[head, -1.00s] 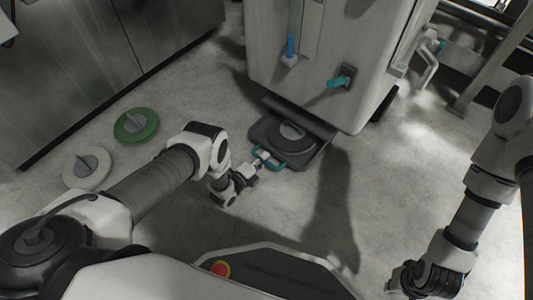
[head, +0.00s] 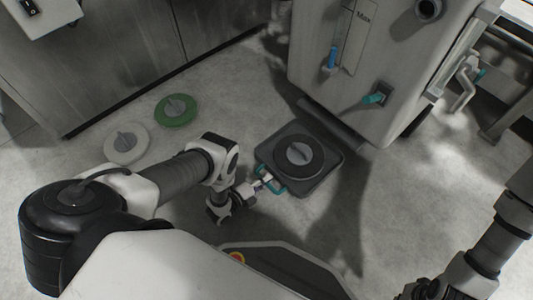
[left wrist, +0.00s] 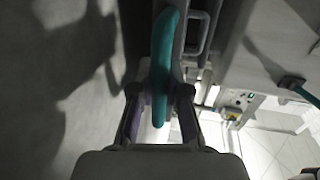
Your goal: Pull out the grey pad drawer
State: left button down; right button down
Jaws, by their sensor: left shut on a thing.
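The grey pad drawer (head: 322,184) is a dark tray low at the foot of the white machine, and most of it shows outside the body. A round dark pad with a grey hub (head: 299,154) lies in it. Its teal handle (head: 270,184) is at the near left edge. My left gripper (head: 265,184) is shut on this handle; in the left wrist view the teal bar (left wrist: 164,65) stands between the two fingers (left wrist: 160,103). At the lower right of the head view my right arm shows, its gripper too cut off to judge.
The white machine (head: 355,75) stands behind the drawer, with a teal lever (head: 374,98) on its front. A green disc (head: 176,111) and a white disc (head: 126,144) lie on the floor at left, near a metal cabinet (head: 130,45). Floor in front of the drawer is clear.

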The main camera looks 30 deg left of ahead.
pick_arm(q)
jog(key=c, duration=1.1)
grip_release()
jog(key=shift+c, duration=0.2)
jog(key=v, duration=1.2)
